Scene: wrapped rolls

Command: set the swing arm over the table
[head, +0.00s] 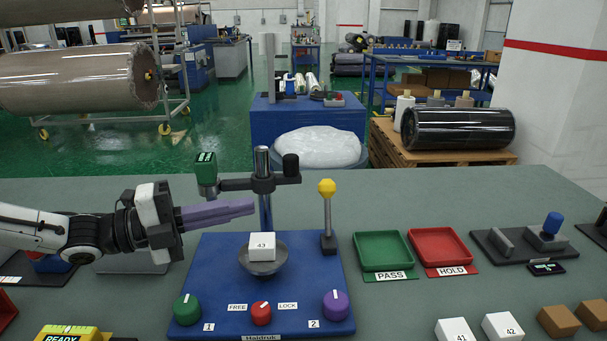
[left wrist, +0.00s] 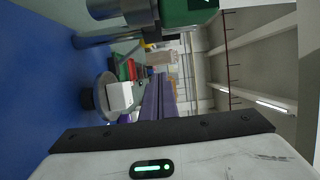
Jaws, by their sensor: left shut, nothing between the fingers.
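The swing arm (head: 235,184) is a dark bar clamped on a metal post (head: 265,212) on a blue base (head: 220,265). Its green head (head: 206,172) hangs at the left end, left of and behind the small round grey table (head: 263,268); a black knob is at its right end. A white block marked 43 (head: 262,246) sits on the table. My left gripper (head: 252,208), with purple fingers, is shut and empty, in front of the bar near the post. The left wrist view shows the green head (left wrist: 188,12) and the fingers (left wrist: 158,98). My right gripper is out of view.
On the blue base stand a yellow-topped lever (head: 327,188), a green knob (head: 187,309), a red FREE/LOCK knob (head: 261,313) and a purple knob (head: 336,304). Green PASS (head: 383,251) and red HOLD (head: 438,247) trays lie to the right. White and brown blocks are at the front right.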

